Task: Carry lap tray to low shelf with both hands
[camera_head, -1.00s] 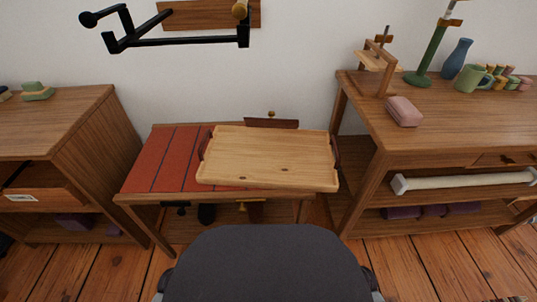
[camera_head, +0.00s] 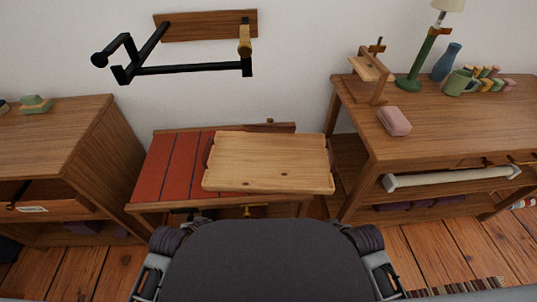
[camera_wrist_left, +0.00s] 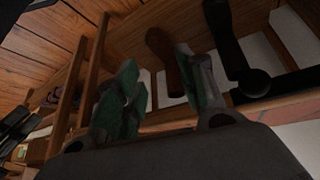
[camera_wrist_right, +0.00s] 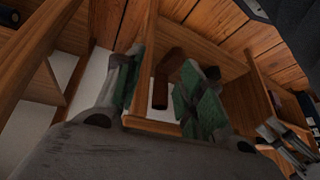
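The lap tray (camera_head: 270,164) is a pale wooden board with dark reddish handles at its left and right ends. It lies on a low table (camera_head: 168,168) with a red striped top, covering its right part. Both my grippers are hidden in the head view. In the left wrist view my left gripper (camera_wrist_left: 160,92) has its green-padded fingers apart. In the right wrist view my right gripper (camera_wrist_right: 160,88) also has its fingers apart. A brown piece shows between or behind the fingers in each wrist view; I cannot tell whether it is touched. Which shelf is the low shelf is unclear.
A wooden cabinet (camera_head: 75,133) stands at left. A black rack (camera_head: 190,68) projects from the wall.

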